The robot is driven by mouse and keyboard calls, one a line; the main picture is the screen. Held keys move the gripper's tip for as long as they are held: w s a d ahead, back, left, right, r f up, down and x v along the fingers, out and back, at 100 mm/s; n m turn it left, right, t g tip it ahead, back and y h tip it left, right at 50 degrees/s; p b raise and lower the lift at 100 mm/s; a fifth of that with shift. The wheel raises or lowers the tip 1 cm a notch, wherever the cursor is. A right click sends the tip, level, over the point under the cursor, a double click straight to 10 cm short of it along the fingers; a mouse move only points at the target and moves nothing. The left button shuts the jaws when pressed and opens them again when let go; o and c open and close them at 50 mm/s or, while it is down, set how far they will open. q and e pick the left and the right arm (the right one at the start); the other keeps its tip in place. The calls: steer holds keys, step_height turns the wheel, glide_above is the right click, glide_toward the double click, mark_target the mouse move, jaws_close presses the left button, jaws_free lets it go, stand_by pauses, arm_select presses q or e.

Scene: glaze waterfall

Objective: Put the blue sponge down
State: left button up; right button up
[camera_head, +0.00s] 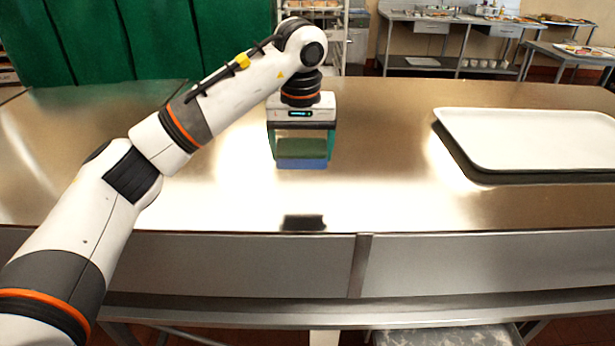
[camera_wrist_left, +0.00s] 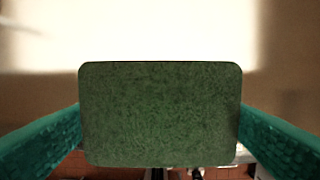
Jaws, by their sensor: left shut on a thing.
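The sponge (camera_head: 302,160) has a green top and a blue lower layer. My left gripper (camera_head: 302,150) is shut on it, with one teal finger at each side. In the head view the sponge is held level above the steel table (camera_head: 220,190), and a dark shadow or reflection lies apart from it, nearer the table's front edge. In the left wrist view the green face of the sponge (camera_wrist_left: 160,115) fills the middle between the two teal fingers, and its blue side is hidden there. My right gripper is not in view.
A white tray (camera_head: 530,112) lies on the right of the table. The table's front edge runs below the sponge. The steel around and left of the sponge is clear. Steel shelves and side tables stand at the back, with a green curtain at the back left.

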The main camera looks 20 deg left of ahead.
mark_target(299, 168)
arm_select(q)
steer(key=s+f, duration=0.1)
steer(key=s+f+p, duration=0.1)
steer(key=f, duration=0.1)
steer(key=shift+f, duration=0.15)
steer(key=f, duration=0.1)
steer(key=f+p, duration=0.1)
steer(key=f, duration=0.2)
steer(key=shift+w+f, duration=0.3)
steer(key=shift+w, duration=0.1)
steer(key=shift+f+p, duration=0.2)
steer(key=shift+p, duration=0.1)
steer(key=shift+s, duration=0.2)
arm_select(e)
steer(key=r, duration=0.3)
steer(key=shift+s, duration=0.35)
